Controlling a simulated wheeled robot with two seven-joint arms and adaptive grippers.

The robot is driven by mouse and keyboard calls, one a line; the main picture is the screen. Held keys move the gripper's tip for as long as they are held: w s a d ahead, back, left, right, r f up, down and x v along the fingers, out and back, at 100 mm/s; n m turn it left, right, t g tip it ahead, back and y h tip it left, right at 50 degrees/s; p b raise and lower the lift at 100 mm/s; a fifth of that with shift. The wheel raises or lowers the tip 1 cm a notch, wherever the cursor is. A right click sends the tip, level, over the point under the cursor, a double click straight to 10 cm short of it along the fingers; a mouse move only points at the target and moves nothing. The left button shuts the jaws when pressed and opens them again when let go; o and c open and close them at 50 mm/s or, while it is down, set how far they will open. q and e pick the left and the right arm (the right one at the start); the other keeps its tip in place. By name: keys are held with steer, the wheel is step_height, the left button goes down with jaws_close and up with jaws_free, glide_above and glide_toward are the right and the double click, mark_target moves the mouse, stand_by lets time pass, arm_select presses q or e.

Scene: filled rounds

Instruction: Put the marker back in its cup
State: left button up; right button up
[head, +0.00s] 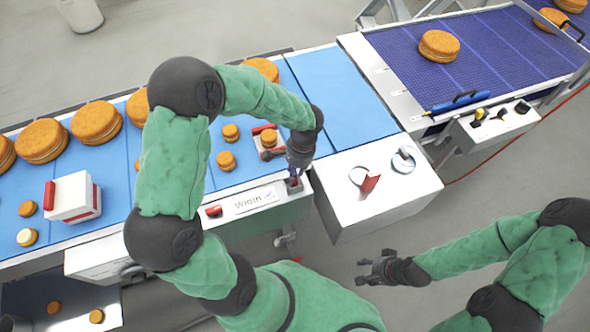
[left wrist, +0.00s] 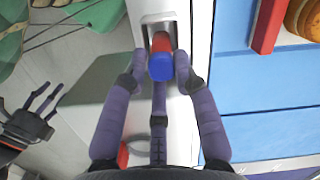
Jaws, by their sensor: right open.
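The marker (left wrist: 161,66), red with a blue end, shows in the left wrist view between my left gripper's fingertips. Its red part overlaps the grey cup (left wrist: 158,17) at the edge of the white ledge; how deep it sits is unclear. My left gripper (head: 294,172) is over the ledge's right end, its fingers closed against both sides of the marker. In the head view the gripper mostly hides marker and cup. My right gripper (head: 368,270) is open and empty over the floor at lower right; it also shows in the left wrist view (left wrist: 40,105).
A "Width" label (head: 254,199) with a tick lies left of the cup. Behind is a blue conveyor (head: 342,95) with round filled cakes (head: 97,122). A purple conveyor (head: 490,60) lies beyond.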

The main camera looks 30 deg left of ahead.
arm_select(q)
steer(key=o, duration=0.3)
steer(key=shift+r, duration=0.25)
steer(key=r, duration=0.4)
steer(key=w+r+p, duration=0.1)
steer(key=r, duration=0.2)
steer(key=d+r, duration=0.1)
steer(key=r, duration=0.3)
steer(key=shift+w+d+r, duration=0.1)
steer(key=shift+w+r, duration=0.05)
steer(key=shift+r, duration=0.2)
